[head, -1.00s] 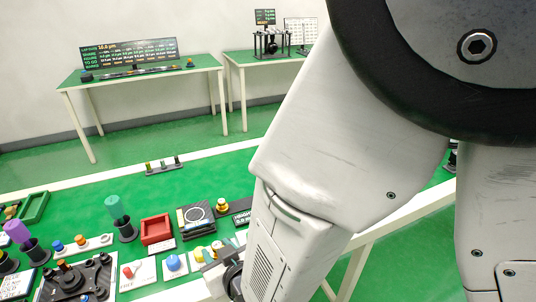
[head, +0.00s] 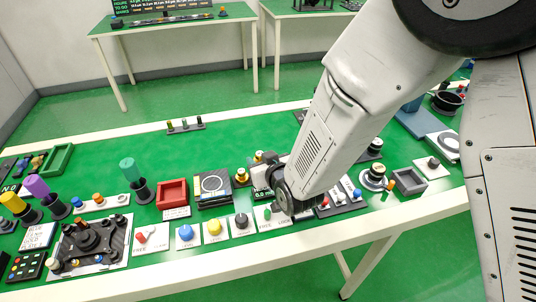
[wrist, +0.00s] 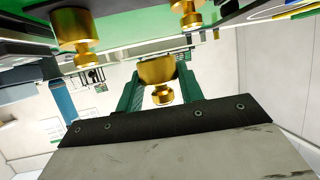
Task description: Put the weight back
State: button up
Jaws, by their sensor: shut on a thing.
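My gripper (wrist: 158,78) shows in the wrist view, its two green fingers shut on a small brass weight (wrist: 157,71) with a knob end. Two more brass weights show there, a larger one (wrist: 73,38) at upper left and another (wrist: 187,12) at the top. In the head view one brass weight (head: 241,177) stands just right of the square black device with a round plate (head: 214,186). My arm and wrist hide the fingers there. I cannot tell which slot or spot the held weight belongs to.
The green bench is crowded along its front edge with knobs (head: 185,233), switches and a red tray (head: 172,193). A grey tray (head: 430,168) stands at right. A strip with small pegs (head: 185,125) is at the back; the green middle behind the devices is clear.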

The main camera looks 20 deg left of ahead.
jog(key=shift+w+f, duration=0.1)
jog(key=shift+w, duration=0.95)
jog(key=f, duration=0.3)
jog(key=shift+w+a+f, duration=0.1)
jog(key=shift+w+f, duration=0.05)
jog(key=shift+w, duration=0.1)
jog(key=shift+f, duration=0.1)
jog(key=shift+f, duration=0.4)
jog(key=shift+s+f, duration=0.1)
jog(key=shift+f, duration=0.1)
